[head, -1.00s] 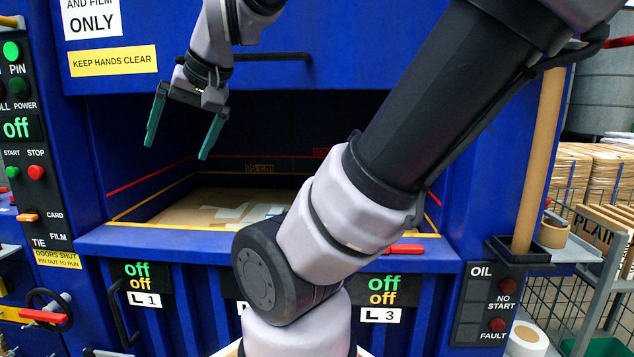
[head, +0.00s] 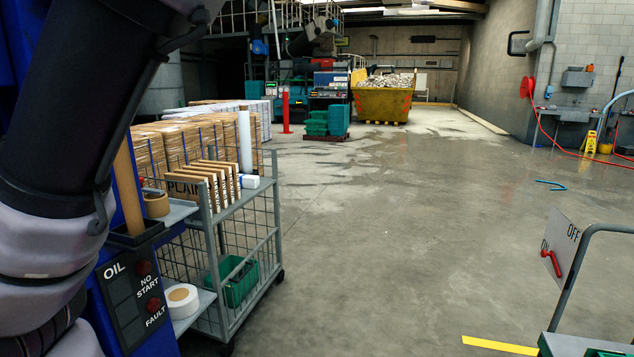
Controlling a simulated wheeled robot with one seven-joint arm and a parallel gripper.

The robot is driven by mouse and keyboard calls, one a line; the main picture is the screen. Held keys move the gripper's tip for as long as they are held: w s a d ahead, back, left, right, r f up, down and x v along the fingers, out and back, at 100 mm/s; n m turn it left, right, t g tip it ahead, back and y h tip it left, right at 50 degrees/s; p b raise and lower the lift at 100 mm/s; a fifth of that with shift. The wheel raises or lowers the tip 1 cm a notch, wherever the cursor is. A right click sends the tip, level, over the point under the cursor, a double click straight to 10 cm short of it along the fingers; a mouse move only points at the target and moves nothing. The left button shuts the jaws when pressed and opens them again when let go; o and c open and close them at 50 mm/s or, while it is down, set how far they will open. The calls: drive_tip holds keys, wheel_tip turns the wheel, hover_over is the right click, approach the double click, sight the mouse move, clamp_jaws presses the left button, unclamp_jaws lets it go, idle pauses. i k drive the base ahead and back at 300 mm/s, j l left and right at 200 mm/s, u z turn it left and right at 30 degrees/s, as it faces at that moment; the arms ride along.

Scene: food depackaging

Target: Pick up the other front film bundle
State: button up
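No film bundle shows in the head view at this moment. My gripper is out of the picture; only links of my arm fill the left side. The blue baler's edge with its OIL panel (head: 130,297) shows at the lower left, behind my arm. The baler's chamber is not in view.
A grey wire trolley (head: 236,262) with boards and a green crate (head: 234,281) stands beside the baler. A green cart with a grey handle (head: 574,290) is at the lower right. The concrete floor (head: 400,220) between is clear. A yellow skip (head: 383,103) stands far back.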

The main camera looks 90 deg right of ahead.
sight(247, 181)
drive_tip(key=z, duration=2.6)
drive_tip(key=i+l, duration=0.35)
drive_tip(key=i+l+z, duration=0.1)
drive_tip(key=i+l, duration=0.25)
drive_tip(key=i, duration=0.2)
drive_tip(key=i+l, duration=0.3)
drive_tip(key=i, duration=0.15)
drive_tip(key=i+l, duration=0.3)
drive_tip(key=i, duration=0.15)
drive_tip(key=i+l+z, duration=0.1)
drive_tip(key=i+l, duration=0.2)
drive_tip(key=i, duration=0.2)
drive_tip(key=i+j, duration=0.15)
drive_tip(key=i, duration=0.45)
drive_tip(key=j, duration=0.15)
drive_tip(key=i+z, duration=0.05)
